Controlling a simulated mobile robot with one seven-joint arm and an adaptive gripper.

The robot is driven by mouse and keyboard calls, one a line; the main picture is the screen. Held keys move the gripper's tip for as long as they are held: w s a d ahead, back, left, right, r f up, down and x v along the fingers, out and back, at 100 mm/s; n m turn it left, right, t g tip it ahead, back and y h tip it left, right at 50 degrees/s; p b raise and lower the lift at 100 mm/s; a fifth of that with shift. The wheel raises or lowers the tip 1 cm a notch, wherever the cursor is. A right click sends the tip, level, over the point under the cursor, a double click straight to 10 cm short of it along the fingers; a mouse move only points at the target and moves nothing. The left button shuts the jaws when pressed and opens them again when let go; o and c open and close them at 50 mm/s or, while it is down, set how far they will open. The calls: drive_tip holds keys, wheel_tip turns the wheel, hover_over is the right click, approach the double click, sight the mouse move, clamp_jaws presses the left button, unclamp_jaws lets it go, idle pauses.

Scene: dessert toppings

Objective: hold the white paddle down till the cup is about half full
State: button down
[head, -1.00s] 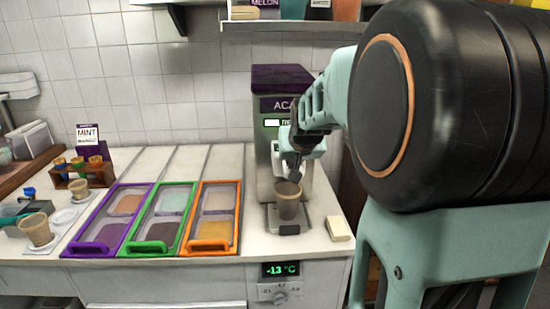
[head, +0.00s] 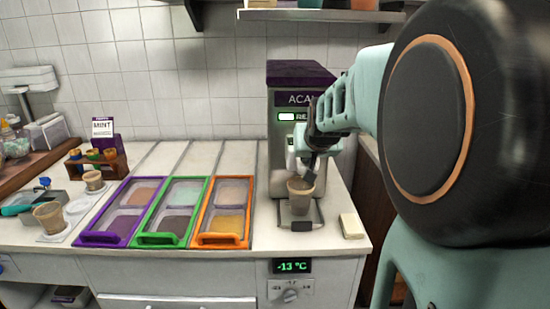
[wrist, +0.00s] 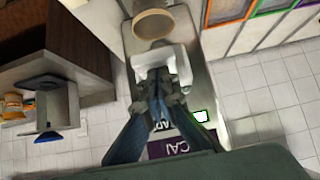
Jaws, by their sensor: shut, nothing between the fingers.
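The açaí machine (head: 283,106) has a purple top and a lit display, and stands at the back right of the counter. A tan cup (head: 300,192) stands upright on its drip tray (head: 301,220), under the spout. Its fill level cannot be made out; the wrist view shows the cup (wrist: 154,25) from above. The white paddle (wrist: 165,59) is on the machine's front, just beyond my fingertips in the wrist view. My gripper (head: 309,176) is shut and empty in front of the machine, its tips just above the cup in the picture. Whether it touches the paddle is unclear.
Purple, green and orange framed topping bins (head: 222,241) lie left of the machine. A pale block (head: 352,226) lies right of the drip tray, near the counter edge. Another cup (head: 48,217) and a small cone rack (head: 97,164) are at the left.

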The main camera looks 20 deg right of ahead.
drive_tip(key=shift+s+f+t+b, duration=0.1)
drive_tip(key=shift+f+t+b, duration=0.3)
drive_tip(key=shift+b, duration=0.75)
drive_tip(key=f+b, duration=0.1)
drive_tip(key=b, duration=0.1)
drive_tip(key=f+b, duration=0.1)
drive_tip(key=b, duration=0.1)
drive_tip(key=shift+s+a+f, duration=0.15)
drive_tip(key=shift+s+f, duration=0.15)
drive_tip(key=shift+f, duration=0.1)
drive_tip(key=shift+f+b, duration=0.15)
drive_tip(key=shift+b, duration=0.25)
